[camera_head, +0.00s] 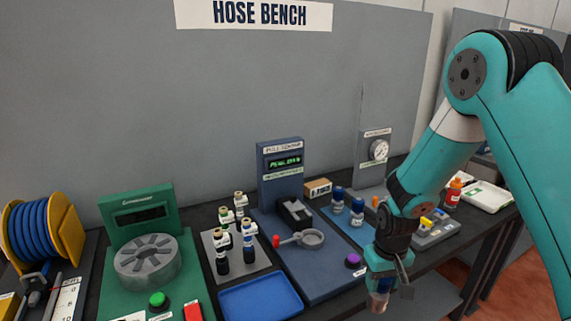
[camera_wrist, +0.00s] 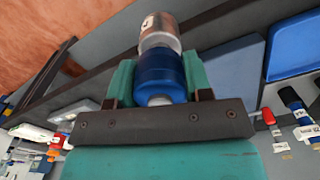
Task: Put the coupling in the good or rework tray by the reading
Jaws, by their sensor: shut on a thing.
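My gripper (camera_head: 388,272) is shut on a coupling (camera_head: 379,300), held in front of the bench's front edge at the right. In the wrist view the coupling (camera_wrist: 160,68) has a blue collar and a copper-silver end, between the teal fingers (camera_wrist: 158,85). The pull tester (camera_head: 281,172) has a lit green display (camera_head: 284,161); its text is too small to read surely. An empty blue tray (camera_head: 262,314) lies at the front of the bench, and it also shows in the wrist view (camera_wrist: 296,45). I cannot read any good or rework label.
Several black-and-blue fittings stand on a grey plate (camera_head: 258,262). Two blue couplings (camera_head: 347,205) stand on a blue mat. A grey tray (camera_head: 437,236) with small parts and a white tray (camera_head: 490,197) lie right. A purple button (camera_head: 353,260) is near the gripper.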

